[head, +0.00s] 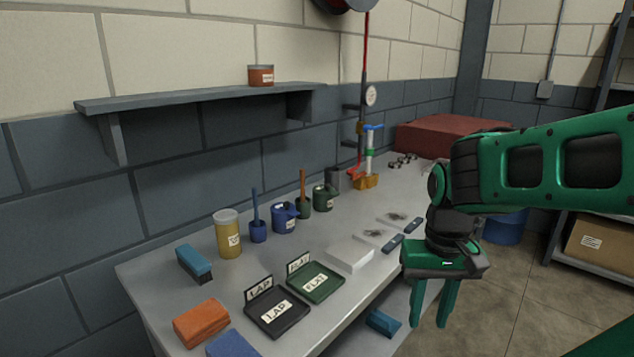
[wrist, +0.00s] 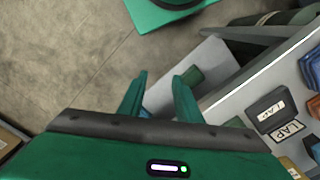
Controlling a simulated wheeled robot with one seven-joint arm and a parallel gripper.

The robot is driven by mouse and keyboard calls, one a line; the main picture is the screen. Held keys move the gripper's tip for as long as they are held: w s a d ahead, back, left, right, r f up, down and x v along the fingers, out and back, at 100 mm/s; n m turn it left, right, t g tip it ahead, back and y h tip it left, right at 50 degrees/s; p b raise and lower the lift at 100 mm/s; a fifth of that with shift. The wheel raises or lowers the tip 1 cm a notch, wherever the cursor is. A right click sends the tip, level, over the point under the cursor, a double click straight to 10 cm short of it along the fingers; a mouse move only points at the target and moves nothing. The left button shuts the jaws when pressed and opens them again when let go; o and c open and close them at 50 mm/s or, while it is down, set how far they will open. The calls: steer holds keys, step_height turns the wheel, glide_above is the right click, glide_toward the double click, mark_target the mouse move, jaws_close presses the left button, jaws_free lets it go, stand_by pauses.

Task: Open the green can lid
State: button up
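The green can (head: 324,198) stands on the bench toward the wall, with a white label on its side. Its lid is too small to make out clearly, and I cannot tell how it sits. My gripper (head: 428,322) hangs pointing down beyond the bench's front edge, to the right of and well apart from the can. Its two green fingers are spread with nothing between them. The wrist view also shows the open gripper (wrist: 161,78), over the floor beside the bench. I cannot make out the green can there.
Black (head: 277,314) and green (head: 315,282) trays, a white block (head: 349,257) and a yellow jar (head: 228,238) share the bench. A shelf (head: 200,95) overhangs behind.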

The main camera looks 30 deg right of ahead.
steer(key=shift+d, duration=0.1)
steer(key=shift+o, duration=0.7)
steer(key=shift+r, duration=0.1)
step_height(320, 180, up, 12)
steer(key=n+t+h, duration=0.1)
steer(key=t+h, duration=0.1)
steer(key=t, duration=0.2)
glide_above(327, 185)
steer(key=s+a, duration=0.2)
steer(key=s, duration=0.1)
steer(key=x, duration=0.9)
steer(key=shift+d, duration=0.3)
jaws_close()
